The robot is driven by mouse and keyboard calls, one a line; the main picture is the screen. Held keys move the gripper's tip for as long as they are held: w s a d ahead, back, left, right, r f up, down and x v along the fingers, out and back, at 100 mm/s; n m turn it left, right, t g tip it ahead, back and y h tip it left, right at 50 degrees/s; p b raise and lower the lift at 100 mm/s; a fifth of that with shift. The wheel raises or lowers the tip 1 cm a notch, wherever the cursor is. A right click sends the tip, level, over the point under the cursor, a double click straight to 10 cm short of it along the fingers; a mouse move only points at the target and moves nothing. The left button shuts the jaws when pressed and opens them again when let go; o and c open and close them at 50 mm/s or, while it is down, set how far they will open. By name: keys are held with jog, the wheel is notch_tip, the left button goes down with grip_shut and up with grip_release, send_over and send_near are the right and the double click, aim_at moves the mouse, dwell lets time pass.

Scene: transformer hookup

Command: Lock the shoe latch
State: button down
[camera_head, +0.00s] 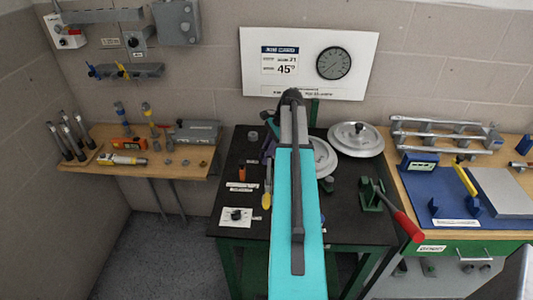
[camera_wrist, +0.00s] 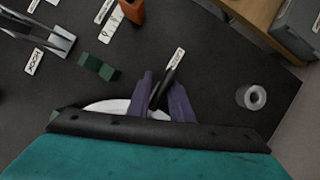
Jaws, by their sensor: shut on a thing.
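My gripper (camera_wrist: 163,92) shows in the wrist view as two purple fingers. They are closed on a slim black lever (camera_wrist: 166,86), which I take to be the shoe latch. A pale disc (camera_wrist: 105,106) shows partly beneath the fingers. In the head view my gripper (camera_head: 268,148) is a small purple shape over the black table, left of a grey round disc (camera_head: 323,158). My turquoise arm covers much of the work there, so the latch and its seat cannot be made out, nor whether it is locked.
A second grey disc (camera_head: 356,139) lies at the table's back right. A green clamp with a red handle (camera_head: 404,222) stands at the right edge. An orange piece (camera_wrist: 133,10), green blocks (camera_wrist: 98,67) and a grey ring (camera_wrist: 252,97) are near my gripper. Bare black tabletop lies between them.

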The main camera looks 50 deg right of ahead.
jog(key=shift+d, duration=0.25)
jog(key=c, duration=1.7)
grip_release()
jog(key=shift+c, duration=0.2)
jog(key=shift+a, duration=0.1)
jog(key=shift+r, duration=0.1)
jog(key=b+v, duration=0.3)
jog(key=v, duration=1)
jog(key=shift+r, duration=0.25)
jog(key=shift+r, duration=0.1)
